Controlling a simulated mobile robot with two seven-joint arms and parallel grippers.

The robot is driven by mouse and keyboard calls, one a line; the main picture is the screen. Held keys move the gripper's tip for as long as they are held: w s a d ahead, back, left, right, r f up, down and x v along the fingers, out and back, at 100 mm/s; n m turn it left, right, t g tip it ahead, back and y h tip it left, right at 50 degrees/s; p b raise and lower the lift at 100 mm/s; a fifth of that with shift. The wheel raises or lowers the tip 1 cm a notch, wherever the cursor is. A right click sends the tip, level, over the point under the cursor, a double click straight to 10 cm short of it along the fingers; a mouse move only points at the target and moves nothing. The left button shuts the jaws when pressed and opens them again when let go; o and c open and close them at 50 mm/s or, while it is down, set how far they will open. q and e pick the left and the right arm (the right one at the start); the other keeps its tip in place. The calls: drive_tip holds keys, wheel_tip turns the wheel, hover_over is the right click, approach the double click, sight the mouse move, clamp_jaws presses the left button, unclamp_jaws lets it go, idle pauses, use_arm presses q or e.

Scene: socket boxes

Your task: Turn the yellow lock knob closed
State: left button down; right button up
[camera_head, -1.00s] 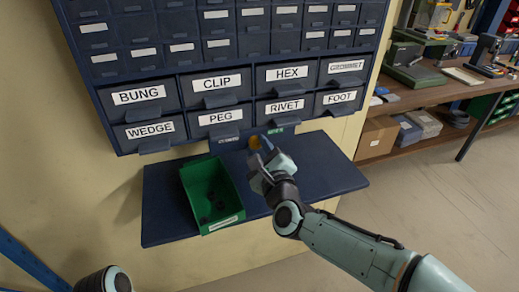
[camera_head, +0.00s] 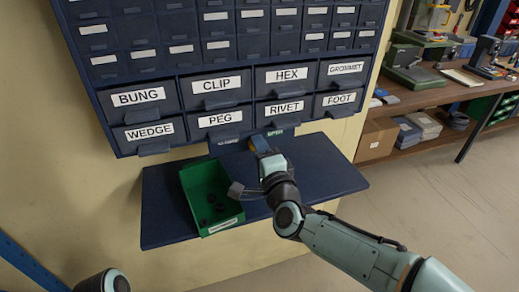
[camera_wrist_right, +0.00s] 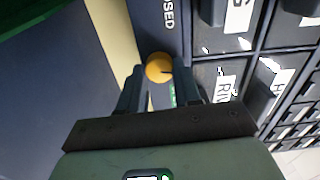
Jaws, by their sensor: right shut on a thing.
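The yellow lock knob (camera_wrist_right: 158,66) is round, with a dark mark on its face, and sits on the dark blue cabinet front. In the right wrist view it lies between the two fingertips of my right gripper (camera_wrist_right: 161,75), which is shut on it. In the head view my right gripper (camera_head: 260,146) reaches the strip below the drawers and mostly hides the knob. A white label ending in "OSED" (camera_wrist_right: 168,16) shows beside the knob, and a green OPEN label (camera_head: 275,133) lies to its right in the head view. My left gripper is not in view.
The cabinet has labelled drawers, such as PEG (camera_head: 220,119) and RIVET (camera_head: 284,107), just above the knob. A green bin (camera_head: 193,180) with several dark small parts stands on the blue shelf (camera_head: 160,215). The shelf's right part is clear. A workbench (camera_head: 440,100) stands farther right.

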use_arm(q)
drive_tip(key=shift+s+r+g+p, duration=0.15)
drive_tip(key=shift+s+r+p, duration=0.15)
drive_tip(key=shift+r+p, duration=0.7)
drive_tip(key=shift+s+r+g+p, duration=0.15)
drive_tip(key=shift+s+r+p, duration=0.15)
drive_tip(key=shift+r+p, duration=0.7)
use_arm(e)
drive_tip(key=shift+a+r+n, duration=0.1)
drive_tip(key=shift+r+n, duration=0.05)
drive_tip(key=shift+n, duration=7.55)
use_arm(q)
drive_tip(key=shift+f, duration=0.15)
use_arm(e)
drive_tip(key=o, duration=1.1)
drive_tip(key=shift+c, duration=0.2)
drive_tip(key=shift+s, duration=0.1)
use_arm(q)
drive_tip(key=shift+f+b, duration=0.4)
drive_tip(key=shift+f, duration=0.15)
use_arm(e)
drive_tip(key=v, duration=1.3)
drive_tip(key=shift+s, duration=0.15)
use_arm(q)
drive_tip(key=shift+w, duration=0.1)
